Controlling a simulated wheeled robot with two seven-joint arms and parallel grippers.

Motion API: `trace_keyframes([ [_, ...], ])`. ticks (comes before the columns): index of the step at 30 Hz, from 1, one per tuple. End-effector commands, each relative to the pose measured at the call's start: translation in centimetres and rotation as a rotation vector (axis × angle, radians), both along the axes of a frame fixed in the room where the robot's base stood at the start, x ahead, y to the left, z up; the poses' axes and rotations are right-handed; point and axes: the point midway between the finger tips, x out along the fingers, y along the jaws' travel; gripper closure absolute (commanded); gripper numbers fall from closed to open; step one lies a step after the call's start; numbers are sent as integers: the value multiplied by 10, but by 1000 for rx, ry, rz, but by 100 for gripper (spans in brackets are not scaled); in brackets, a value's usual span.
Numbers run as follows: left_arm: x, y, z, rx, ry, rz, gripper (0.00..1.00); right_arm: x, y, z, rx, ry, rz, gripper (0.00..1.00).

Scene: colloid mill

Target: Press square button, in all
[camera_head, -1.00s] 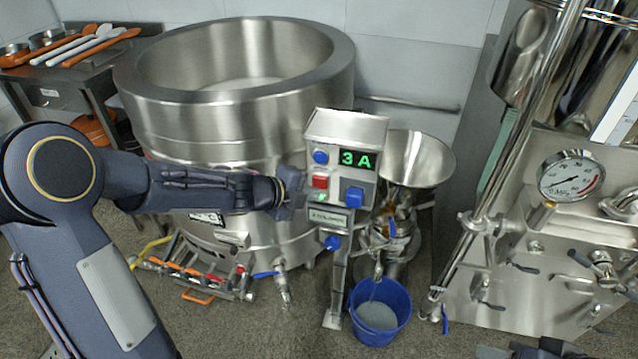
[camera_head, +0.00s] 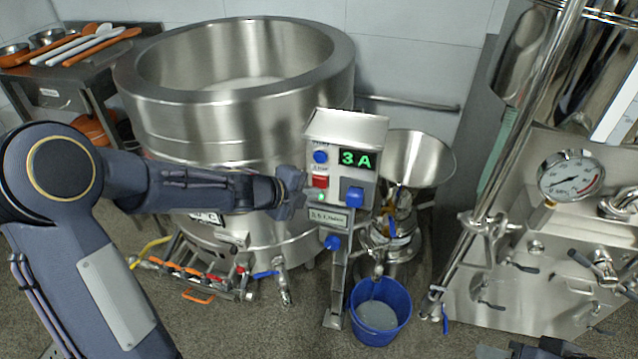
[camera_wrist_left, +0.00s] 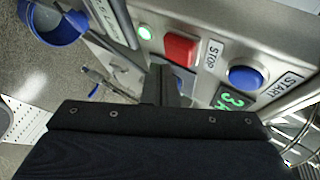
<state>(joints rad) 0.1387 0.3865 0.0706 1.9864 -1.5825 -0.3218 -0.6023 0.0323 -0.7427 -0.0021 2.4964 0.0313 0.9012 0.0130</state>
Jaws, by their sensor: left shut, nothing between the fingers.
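The red square STOP button (camera_head: 320,181) is on the grey control box (camera_head: 346,125), below a round blue button. In the left wrist view the red button (camera_wrist_left: 180,48) shows beside the STOP label. My left gripper (camera_head: 298,190) is at the left side of the box, close to the red button. Its fingers (camera_wrist_left: 161,84) are shut and empty, pointing at the panel just beside the red button. I cannot tell whether they touch it. A green lamp (camera_wrist_left: 145,32) beside the button is lit.
The round blue START button (camera_wrist_left: 246,77) and lit green "3A" display (camera_head: 356,159) are close by. A blue square-faced knob (camera_head: 354,197) is lower right on the box. A large steel vat (camera_head: 235,125) stands behind; a blue bucket (camera_head: 381,336) is on the floor.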

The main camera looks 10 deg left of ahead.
Motion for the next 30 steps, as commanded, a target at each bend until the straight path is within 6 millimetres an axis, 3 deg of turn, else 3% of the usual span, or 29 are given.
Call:
trace_keyframes([
  [30, 9, 0, 0, 0, 0, 0, 100, 0, 0, 5, 0, 0, 0, 64],
])
